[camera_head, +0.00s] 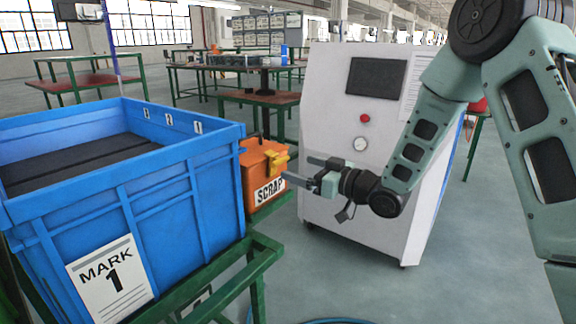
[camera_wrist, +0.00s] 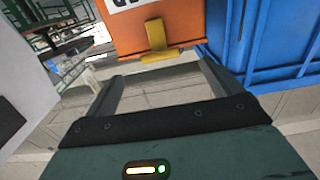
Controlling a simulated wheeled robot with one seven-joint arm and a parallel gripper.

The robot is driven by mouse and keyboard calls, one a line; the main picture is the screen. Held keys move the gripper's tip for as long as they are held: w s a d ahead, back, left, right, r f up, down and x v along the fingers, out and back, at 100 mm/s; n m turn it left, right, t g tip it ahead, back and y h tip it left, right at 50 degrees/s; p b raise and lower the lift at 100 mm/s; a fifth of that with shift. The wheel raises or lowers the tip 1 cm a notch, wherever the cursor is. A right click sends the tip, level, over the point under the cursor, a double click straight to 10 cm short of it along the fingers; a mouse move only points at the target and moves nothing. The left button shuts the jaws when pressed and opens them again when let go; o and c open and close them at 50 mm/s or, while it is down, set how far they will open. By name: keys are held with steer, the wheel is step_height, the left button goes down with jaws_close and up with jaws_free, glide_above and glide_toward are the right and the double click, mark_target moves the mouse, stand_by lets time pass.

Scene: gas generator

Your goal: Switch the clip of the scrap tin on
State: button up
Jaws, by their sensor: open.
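The scrap tin (camera_head: 254,160) is an orange box with a white SCRAP label, standing just right of the blue crate. Its yellow clip (camera_head: 277,161) sits on its upper front edge. In the wrist view the tin (camera_wrist: 185,22) is at the top, and the clip (camera_wrist: 156,38) hangs in line with the gap between my fingers. My gripper (camera_head: 303,170) is just right of the clip in the head view. In the wrist view my gripper (camera_wrist: 162,72) is open and empty, its fingertips apart from the clip. Whether the clip is latched cannot be told.
The blue crate (camera_head: 190,185) marked MARK 1 stands on a green frame (camera_head: 262,255) at left. A white cabinet (camera_head: 330,100) with a gauge and red button stands close behind my gripper. Work tables (camera_head: 258,98) are farther back. The floor at front right is clear.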

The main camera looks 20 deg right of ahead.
mark_target(283, 162)
steer(key=shift+x, duration=2.7)
